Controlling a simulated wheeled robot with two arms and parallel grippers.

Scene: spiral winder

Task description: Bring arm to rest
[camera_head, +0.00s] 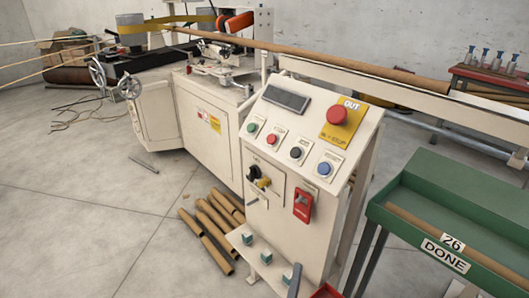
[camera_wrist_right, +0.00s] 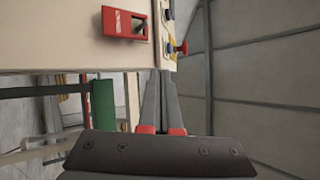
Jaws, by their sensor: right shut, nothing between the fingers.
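My right gripper (camera_head: 296,272) shows only as a narrow grey tip at the bottom of the head view, in front of the control panel's lower part. In the right wrist view its two grey fingers (camera_wrist_right: 162,76) lie together, shut and empty, with red parts at their bases. They point toward the cream control panel (camera_wrist_right: 50,40). Whether they touch it cannot be told. The control panel (camera_head: 300,135) has a screen, several push buttons and a red switch (camera_head: 303,203), also seen in the right wrist view (camera_wrist_right: 124,22). My left gripper is not in view.
A green tray (camera_head: 455,200) marked DONE holds a brown tube at the right. Several brown tubes (camera_head: 210,225) lie on the floor left of the panel. A small shelf (camera_head: 240,245) with teal blocks juts out at the panel's foot. The floor at left front is clear.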

